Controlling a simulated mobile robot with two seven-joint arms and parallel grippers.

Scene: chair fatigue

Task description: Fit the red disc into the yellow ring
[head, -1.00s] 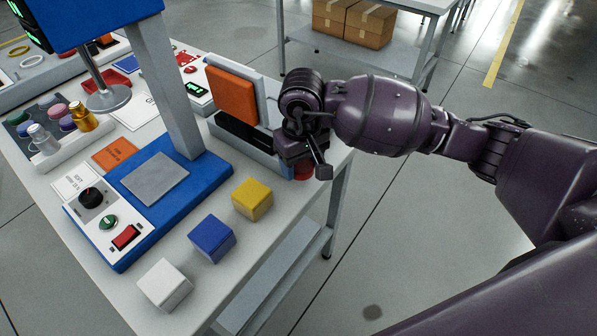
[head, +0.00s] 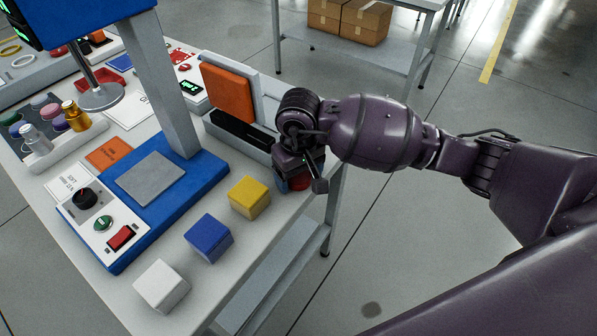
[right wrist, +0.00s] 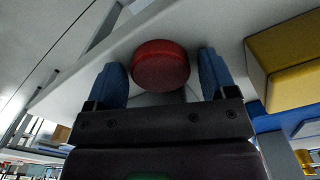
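The red disc (right wrist: 160,66) shows between my right gripper's two blue fingers in the right wrist view. A small gap shows beside the right finger; the left finger is very close to the disc's edge, and I cannot tell whether it touches. My right gripper (right wrist: 160,80) is open around the disc. In the head view my right gripper (head: 293,182) is at the table's right edge, and only a sliver of the disc (head: 298,184) shows under it. A thin yellow ring (head: 10,48) lies at the far left of the head view. My left gripper is not in view.
A yellow cube (head: 249,198), a blue cube (head: 210,238) and a white cube (head: 161,286) stand along the table's front. A grey stand with an orange pad (head: 229,93) is just behind the gripper. A blue press-like machine (head: 205,180) stands left of it.

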